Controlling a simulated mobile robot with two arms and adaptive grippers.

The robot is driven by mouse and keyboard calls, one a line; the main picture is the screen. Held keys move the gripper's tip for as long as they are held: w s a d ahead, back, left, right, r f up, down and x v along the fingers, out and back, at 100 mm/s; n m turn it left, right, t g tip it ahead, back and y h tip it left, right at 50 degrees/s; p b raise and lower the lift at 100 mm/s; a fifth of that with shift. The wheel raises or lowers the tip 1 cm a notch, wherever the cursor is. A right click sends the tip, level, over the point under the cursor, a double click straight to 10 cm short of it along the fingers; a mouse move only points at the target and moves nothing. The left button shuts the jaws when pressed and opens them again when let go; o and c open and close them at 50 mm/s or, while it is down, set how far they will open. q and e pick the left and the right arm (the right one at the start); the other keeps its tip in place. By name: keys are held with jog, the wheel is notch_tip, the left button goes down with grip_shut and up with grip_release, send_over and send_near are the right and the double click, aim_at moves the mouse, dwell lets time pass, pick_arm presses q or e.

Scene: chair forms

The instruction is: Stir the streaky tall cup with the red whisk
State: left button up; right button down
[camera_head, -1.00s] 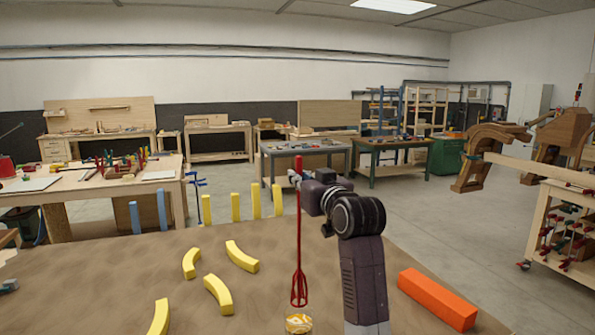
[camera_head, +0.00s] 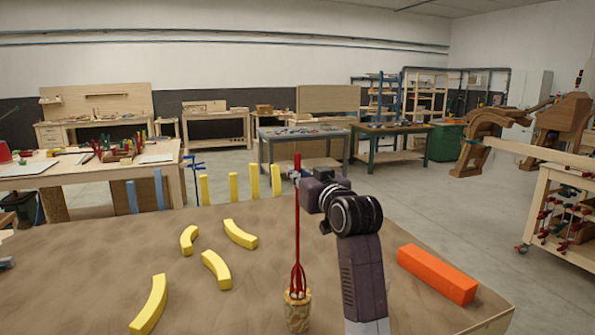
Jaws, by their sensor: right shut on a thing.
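The red whisk (camera_head: 297,230) hangs upright from my right gripper (camera_head: 298,176), which is shut on its handle near the top. The streaky tall cup (camera_head: 297,312), brown and cream, stands on the table at the bottom middle. The whisk's wire head is at the cup's mouth, its lower end seeming to be inside the rim. How deep it reaches is hidden by the cup wall. My left gripper is not in view.
The brown table (camera_head: 90,270) holds several yellow curved pieces left of the cup. An orange block (camera_head: 437,273) lies to the right, beyond my right arm. Yellow upright posts (camera_head: 233,187) and blue posts (camera_head: 160,189) stand along the far edge.

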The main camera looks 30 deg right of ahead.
aim_at(298, 209)
jog(key=shift+f+b, duration=2.6)
jog(key=shift+f, duration=2.1)
jog(key=shift+y, duration=0.3)
jog(key=shift+n+g+y+b, duration=0.45)
jog(key=shift+n+y+b, duration=0.8)
jog(key=shift+n+y, duration=1.15)
jog(key=shift+n+g+y+b, duration=0.45)
jog(key=shift+n+y+b, duration=0.9)
jog(key=shift+y, duration=1.85)
jog(key=shift+h, duration=0.3)
